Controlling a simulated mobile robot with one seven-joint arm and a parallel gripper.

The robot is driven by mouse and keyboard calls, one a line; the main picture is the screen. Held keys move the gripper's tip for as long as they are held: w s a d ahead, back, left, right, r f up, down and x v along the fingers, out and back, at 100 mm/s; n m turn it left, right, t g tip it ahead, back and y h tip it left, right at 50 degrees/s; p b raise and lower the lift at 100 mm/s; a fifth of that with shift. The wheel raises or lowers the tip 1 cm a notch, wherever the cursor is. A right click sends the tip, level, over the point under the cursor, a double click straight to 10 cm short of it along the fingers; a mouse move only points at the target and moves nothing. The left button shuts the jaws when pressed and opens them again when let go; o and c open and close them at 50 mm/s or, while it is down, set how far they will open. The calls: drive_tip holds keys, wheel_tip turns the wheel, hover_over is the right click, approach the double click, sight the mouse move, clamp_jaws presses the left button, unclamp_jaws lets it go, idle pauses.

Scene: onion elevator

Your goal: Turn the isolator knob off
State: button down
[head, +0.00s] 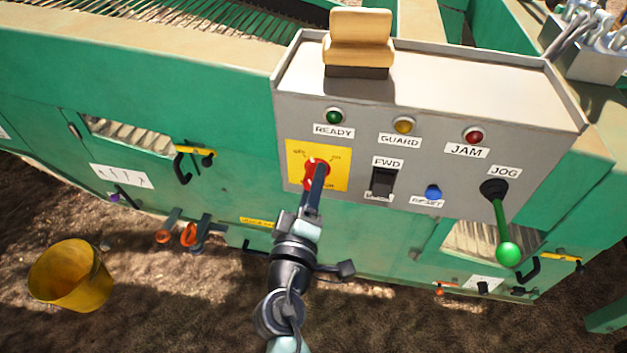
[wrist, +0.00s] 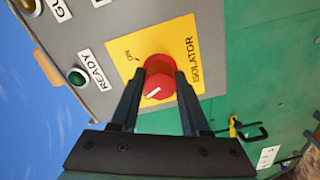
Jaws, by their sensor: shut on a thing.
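The red isolator knob (head: 314,167) sits on a yellow plate (head: 336,180) at the left of the grey control panel. In the wrist view the knob (wrist: 158,80) has a white pointer mark at its lower part, and the plate (wrist: 180,42) reads ISOLATOR with an ON label at the upper left of the knob. My gripper (head: 317,172) reaches up to the knob from below. In the wrist view its two dark fingers (wrist: 159,84) stand on either side of the knob and are shut on it. The pointer lies away from the ON label.
The panel also holds the FWD switch (head: 383,182), a blue RESET button (head: 432,191) and a green-balled JOG lever (head: 507,250). A tan block (head: 358,42) stands on top of the panel. A yellow bucket (head: 72,275) stands on the ground at left.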

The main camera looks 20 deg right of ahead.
drive_tip(key=shift+n+p, duration=0.5)
drive_tip(key=shift+n, duration=1.7)
drive_tip(key=shift+c, duration=1.9)
unclamp_jaws()
drive_tip(key=b+v, duration=0.1)
drive_tip(key=v, duration=1.2)
